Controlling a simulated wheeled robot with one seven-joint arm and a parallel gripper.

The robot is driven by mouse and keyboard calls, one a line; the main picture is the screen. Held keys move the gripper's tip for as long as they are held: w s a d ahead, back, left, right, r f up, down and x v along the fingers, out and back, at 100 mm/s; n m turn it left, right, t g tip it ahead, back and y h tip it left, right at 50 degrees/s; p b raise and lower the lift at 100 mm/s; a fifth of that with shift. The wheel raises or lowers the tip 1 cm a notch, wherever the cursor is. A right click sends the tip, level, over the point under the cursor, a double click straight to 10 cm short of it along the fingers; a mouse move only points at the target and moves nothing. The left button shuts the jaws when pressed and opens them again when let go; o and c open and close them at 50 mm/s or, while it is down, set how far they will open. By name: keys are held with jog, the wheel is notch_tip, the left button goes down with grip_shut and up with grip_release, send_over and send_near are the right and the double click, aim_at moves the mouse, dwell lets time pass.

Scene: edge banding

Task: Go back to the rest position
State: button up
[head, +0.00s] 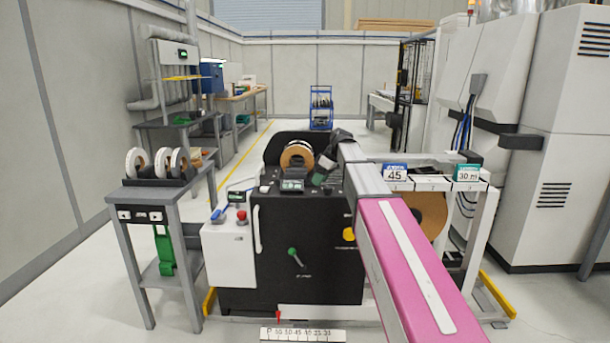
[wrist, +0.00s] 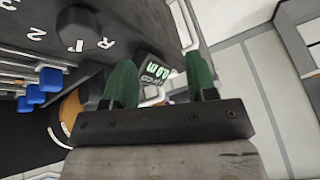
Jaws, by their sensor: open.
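My gripper shows in the wrist view (wrist: 160,85) with two green fingers spread apart and nothing between them. In the head view my arm, with a pink link, reaches forward over the black machine (head: 290,220). The gripper end (head: 325,170) is small and dark there, just right of an orange-brown roll (head: 297,155) on top of the machine. In the wrist view a small display with green digits (wrist: 158,72) sits beyond the fingers. I cannot tell how far the fingers are from it.
A grey stand (head: 150,190) at the left holds several white-rimmed rolls (head: 158,162). A large brown roll (head: 428,215) hangs at the machine's right, near signs "45" (head: 395,172) and "30 m" (head: 467,173). White cabinets (head: 555,140) stand at the right. The aisle behind is clear up to a blue cart (head: 321,108).

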jog(key=s+d+f+m+h, duration=0.1)
jog(key=s+d+f+m, duration=0.3)
jog(key=s+f, duration=0.5)
jog(key=s+d+f+m+h, duration=0.2)
jog(key=s+d+f+m, duration=0.2)
jog(key=s+f, duration=0.6)
jog(key=s+d+f+m+h, duration=0.2)
jog(key=s+d+f+m, duration=0.3)
jog(key=s+f, duration=0.5)
notch_tip(320, 180, down, 4)
jog(key=shift+s+r+g, duration=0.2)
jog(key=shift+r+g, duration=0.05)
jog(key=shift+g, duration=0.05)
